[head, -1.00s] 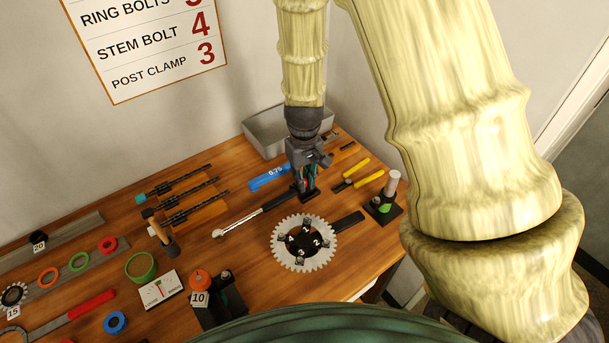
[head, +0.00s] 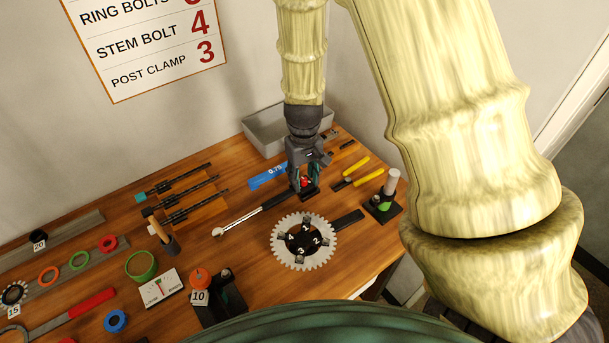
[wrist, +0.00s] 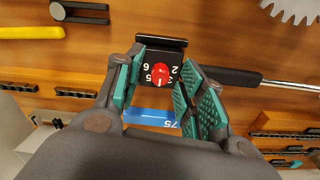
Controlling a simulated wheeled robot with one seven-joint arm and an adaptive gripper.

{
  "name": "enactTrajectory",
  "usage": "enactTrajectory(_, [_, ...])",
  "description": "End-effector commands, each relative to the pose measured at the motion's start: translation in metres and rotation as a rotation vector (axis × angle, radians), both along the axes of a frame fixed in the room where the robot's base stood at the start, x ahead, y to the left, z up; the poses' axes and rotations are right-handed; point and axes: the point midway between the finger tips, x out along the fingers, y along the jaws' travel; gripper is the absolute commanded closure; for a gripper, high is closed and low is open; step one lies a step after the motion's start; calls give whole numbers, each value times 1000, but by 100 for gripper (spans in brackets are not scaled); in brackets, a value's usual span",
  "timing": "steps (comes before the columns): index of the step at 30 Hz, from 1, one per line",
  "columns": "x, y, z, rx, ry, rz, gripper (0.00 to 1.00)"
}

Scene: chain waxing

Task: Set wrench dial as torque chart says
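The torque wrench (head: 240,218) lies on the bench, its chrome head to the left and black handle to the right. In the wrist view its black handle (wrist: 232,76) leads to a dark dial block with white digits. A red knob (wrist: 159,73) sits on the block; its white mark points down in the picture, but the digit there is unclear. My gripper (wrist: 158,82) is open, its green-padded fingers on either side of the knob, apart from it. It also shows in the head view (head: 305,182). The torque chart (head: 150,45) reads stem bolt 4, post clamp 3; the ring bolts number is cut off.
A toothed chainring (head: 280,252) with numbered bolts lies in front of the wrench. A blue 0.75 gauge (head: 267,176) and a grey tray (head: 262,140) are behind. Yellow-handled pliers (head: 368,178) and a stand with a white cylinder (head: 391,184) are to the right.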

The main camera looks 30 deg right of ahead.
Motion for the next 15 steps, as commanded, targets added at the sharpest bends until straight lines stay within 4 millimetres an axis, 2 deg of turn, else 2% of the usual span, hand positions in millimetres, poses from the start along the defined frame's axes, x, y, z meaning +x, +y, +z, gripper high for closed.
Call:
enactTrajectory(5, [0,0,10,0,-1,-1,61])
enactTrajectory(15, [1,0,58,-1,-4,0,61])
